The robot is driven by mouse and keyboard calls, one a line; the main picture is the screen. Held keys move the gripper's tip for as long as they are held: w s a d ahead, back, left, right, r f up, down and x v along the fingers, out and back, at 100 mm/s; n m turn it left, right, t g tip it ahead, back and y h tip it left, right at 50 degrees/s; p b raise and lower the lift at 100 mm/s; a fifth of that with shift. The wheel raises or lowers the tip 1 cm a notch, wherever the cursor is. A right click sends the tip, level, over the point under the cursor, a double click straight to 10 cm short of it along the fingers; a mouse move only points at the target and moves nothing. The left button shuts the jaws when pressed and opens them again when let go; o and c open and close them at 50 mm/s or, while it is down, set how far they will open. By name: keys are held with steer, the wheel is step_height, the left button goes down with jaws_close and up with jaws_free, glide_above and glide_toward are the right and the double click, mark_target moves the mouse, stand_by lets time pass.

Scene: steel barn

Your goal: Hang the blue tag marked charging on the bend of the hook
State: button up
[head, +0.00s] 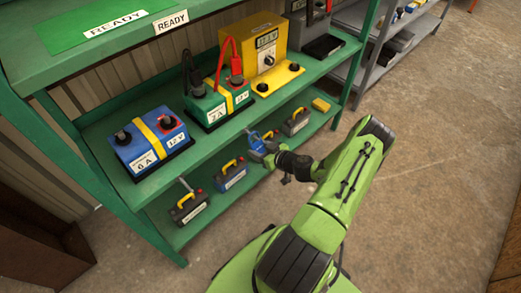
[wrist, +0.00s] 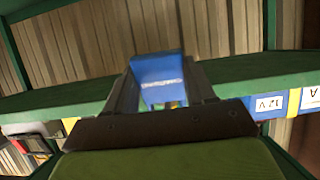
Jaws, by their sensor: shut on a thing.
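My gripper (head: 266,151) is shut on a blue tag (head: 256,142) in front of the green rack, near the lower shelf. In the wrist view the blue tag (wrist: 158,72) sits between the two grey fingers of my gripper (wrist: 160,92). It carries a white strip of lettering, too small and upturned to read. A white READY tag (head: 171,21) hangs at the top shelf's front edge. I cannot clearly make out the hook in either view.
Concrete floor (head: 430,150) is clear at right.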

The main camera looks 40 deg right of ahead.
steer(key=o, duration=0.9)
steer(key=p+v, duration=0.3)
steer(key=v, duration=1.2)
steer(key=shift+s+r, duration=0.15)
steer(key=shift+s, duration=0.2)
